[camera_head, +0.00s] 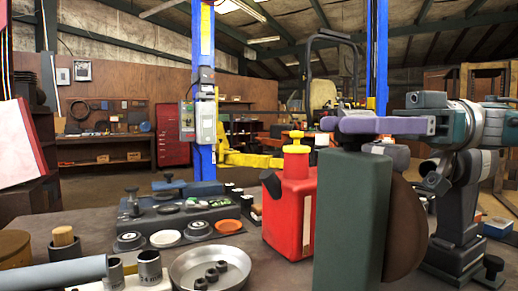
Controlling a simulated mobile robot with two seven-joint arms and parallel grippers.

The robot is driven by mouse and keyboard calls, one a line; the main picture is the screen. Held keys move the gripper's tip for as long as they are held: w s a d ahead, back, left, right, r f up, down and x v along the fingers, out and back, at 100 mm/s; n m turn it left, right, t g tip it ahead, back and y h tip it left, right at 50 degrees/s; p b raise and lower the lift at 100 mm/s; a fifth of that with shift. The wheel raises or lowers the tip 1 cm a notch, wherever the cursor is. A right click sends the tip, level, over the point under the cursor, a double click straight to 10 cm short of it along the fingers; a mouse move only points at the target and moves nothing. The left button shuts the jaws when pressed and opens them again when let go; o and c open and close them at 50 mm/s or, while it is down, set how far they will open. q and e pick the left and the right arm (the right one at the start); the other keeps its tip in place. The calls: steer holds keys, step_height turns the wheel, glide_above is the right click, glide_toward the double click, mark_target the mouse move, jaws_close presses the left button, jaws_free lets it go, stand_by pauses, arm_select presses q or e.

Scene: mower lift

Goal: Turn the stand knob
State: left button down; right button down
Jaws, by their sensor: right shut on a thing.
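My right gripper (385,124), with purple fingers on a grey and teal arm that comes in from the right, is shut at the top of a dark green upright block (352,220). The fingers lie level across the block's top edge, and what they grip is hidden behind them. A brown rounded part (404,230) shows behind the block's right side. I cannot tell which part is the stand knob. My left gripper is not in view.
On the bench, a red can (287,210) with a yellow cap stands close left of the block. A metal dish (210,265) with small dark nuts, grey sockets (149,268) and a dark tray of parts (180,214) lie further left. A blue lift post (203,90) stands behind.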

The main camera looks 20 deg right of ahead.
steer(key=shift+f+n+g+y+b, duration=0.15)
steer(key=shift+n+g+b, duration=0.3)
steer(key=shift+g, duration=0.25)
steer(key=shift+f+n+g+y+b, duration=0.15)
steer(key=shift+n+g+b, duration=0.25)
steer(key=shift+g, duration=0.3)
steer(key=shift+r, duration=0.1)
steer(key=c, duration=0.7)
jaws_free()
steer(key=shift+a, duration=0.1)
steer(key=shift+o, duration=1.9)
steer(key=shift+r, duration=0.15)
step_height(320, 180, up, 20)
steer(key=p, duration=2)
